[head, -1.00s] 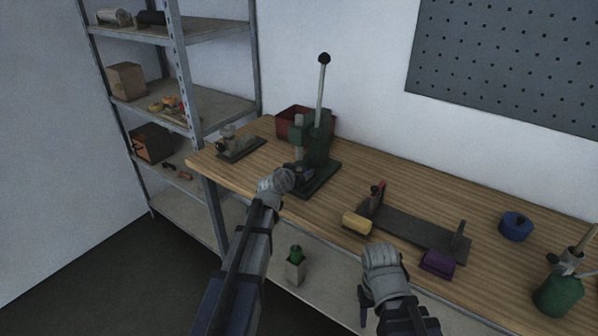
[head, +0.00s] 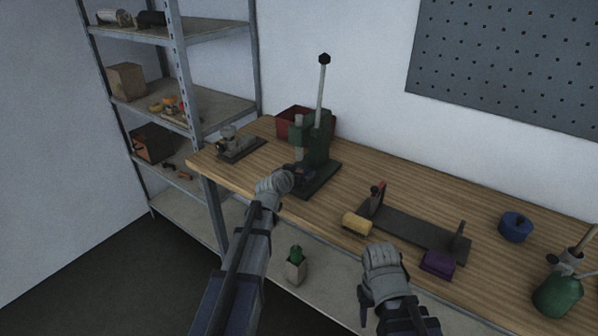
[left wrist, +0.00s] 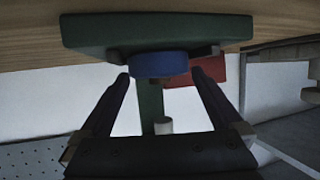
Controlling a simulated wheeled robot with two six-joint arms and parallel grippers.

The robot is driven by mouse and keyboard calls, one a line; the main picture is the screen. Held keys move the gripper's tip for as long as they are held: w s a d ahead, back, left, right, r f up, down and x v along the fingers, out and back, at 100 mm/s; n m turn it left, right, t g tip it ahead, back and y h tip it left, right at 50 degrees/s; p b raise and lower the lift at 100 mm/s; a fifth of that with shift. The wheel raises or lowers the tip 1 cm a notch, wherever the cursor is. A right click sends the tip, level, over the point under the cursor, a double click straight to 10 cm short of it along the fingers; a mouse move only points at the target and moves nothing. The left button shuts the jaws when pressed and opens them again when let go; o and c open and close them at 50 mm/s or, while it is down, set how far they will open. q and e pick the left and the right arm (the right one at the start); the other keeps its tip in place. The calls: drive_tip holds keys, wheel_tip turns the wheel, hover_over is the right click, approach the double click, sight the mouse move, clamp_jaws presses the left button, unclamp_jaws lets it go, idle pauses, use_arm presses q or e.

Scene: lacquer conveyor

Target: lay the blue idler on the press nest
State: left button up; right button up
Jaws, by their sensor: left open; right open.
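The blue idler (left wrist: 158,65) is a short round disc. In the left wrist view it lies against the green base of the press (left wrist: 90,33), at the nest. My left gripper (left wrist: 160,75) is open, with one finger on each side of the idler and a gap visible beside them. In the head view my left gripper (head: 292,178) reaches to the foot of the green press (head: 317,140), and its wrist hides most of the idler there. My right gripper (head: 381,258) is open and empty over the bench's front edge; its fingers are hard to make out.
A red bin (head: 292,122) stands behind the press. A blue round container (head: 516,227) and a green can (head: 557,295) are at the right.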

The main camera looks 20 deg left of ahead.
use_arm(q)
drive_tip(key=p+v, duration=0.2)
drive_tip(key=v, duration=0.5)
drive_tip(key=shift+s+p, duration=0.15)
drive_tip(key=shift+p, duration=0.15)
use_arm(e)
wheel_tip(320, 180, up, 3)
drive_tip(key=shift+f, duration=0.15)
drive_tip(key=shift+s, duration=0.1)
